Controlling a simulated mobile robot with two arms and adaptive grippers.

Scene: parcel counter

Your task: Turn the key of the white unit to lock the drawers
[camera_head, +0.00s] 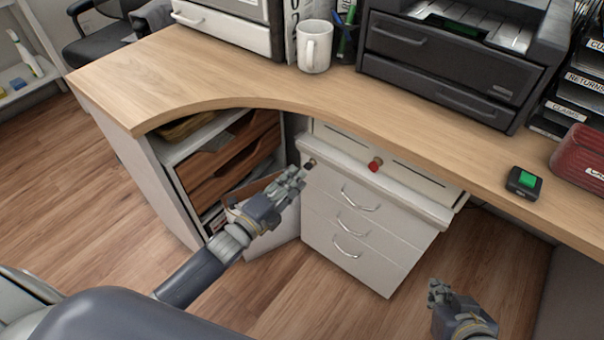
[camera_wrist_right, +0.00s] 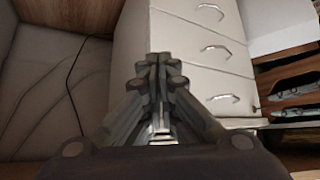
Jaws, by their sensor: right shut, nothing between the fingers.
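The white drawer unit (camera_head: 370,219) stands under the counter, its drawers with silver handles closed. A small dark piece, probably the key (camera_head: 310,163), shows at the unit's upper left corner. My left gripper (camera_head: 297,176) is just left of and below this piece. Its fingers look close together, but I cannot tell whether they touch or grip it. My right gripper (camera_head: 437,287) is low, to the right of the unit, shut and empty.
The wooden counter (camera_head: 230,75) overhangs both. Brown drawers (camera_head: 230,155) stand open-fronted to the left. A green-buttoned device (camera_head: 524,182) and a red box (camera_head: 580,158) are on the counter. The floor in front is clear.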

